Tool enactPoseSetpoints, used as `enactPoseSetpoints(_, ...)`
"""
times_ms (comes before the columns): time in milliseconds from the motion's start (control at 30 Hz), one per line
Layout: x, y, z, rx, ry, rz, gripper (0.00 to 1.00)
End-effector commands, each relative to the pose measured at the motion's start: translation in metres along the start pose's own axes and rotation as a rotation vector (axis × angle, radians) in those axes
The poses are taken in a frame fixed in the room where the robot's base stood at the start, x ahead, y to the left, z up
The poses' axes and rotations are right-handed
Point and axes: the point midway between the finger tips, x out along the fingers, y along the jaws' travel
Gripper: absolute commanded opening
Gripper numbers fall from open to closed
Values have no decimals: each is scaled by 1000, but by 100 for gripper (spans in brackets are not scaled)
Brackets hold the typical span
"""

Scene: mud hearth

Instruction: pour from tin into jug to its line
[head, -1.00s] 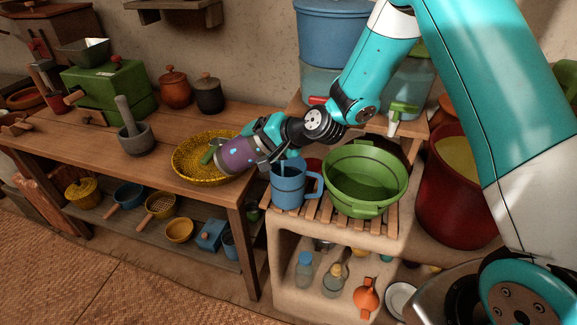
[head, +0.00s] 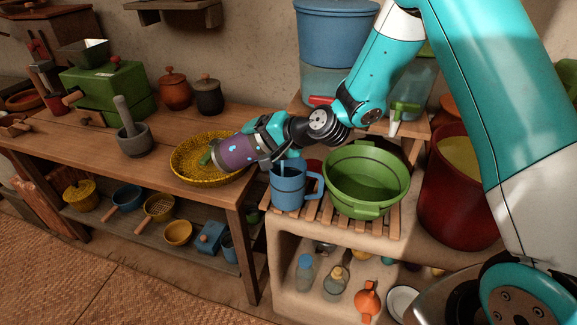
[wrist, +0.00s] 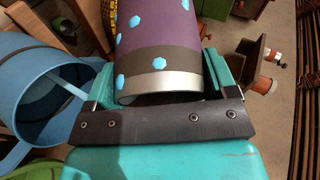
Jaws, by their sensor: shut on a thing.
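The tin (head: 237,152) is purple with blue spots and a dark band. My gripper (head: 270,143) is shut around it and holds it tipped nearly on its side, left of and above the jug. In the wrist view the tin (wrist: 160,35) shows a silver rim at the near end. The blue jug (head: 288,188) stands upright on a slatted rack, its handle to the right; it also shows in the wrist view (wrist: 30,75).
A green basin (head: 366,180) stands right beside the jug. A yellow woven tray (head: 190,176) lies under the tin's far end on the wooden table (head: 100,140). A red pot (head: 462,200) and a blue-lidded dispenser (head: 335,40) stand close by.

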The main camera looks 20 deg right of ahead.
Motion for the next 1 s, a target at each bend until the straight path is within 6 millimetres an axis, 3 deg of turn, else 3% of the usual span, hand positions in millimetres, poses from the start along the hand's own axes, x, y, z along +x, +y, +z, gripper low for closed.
enactPoseSetpoints(1000, -2, -1, -1, 22, 1, -56, 50)
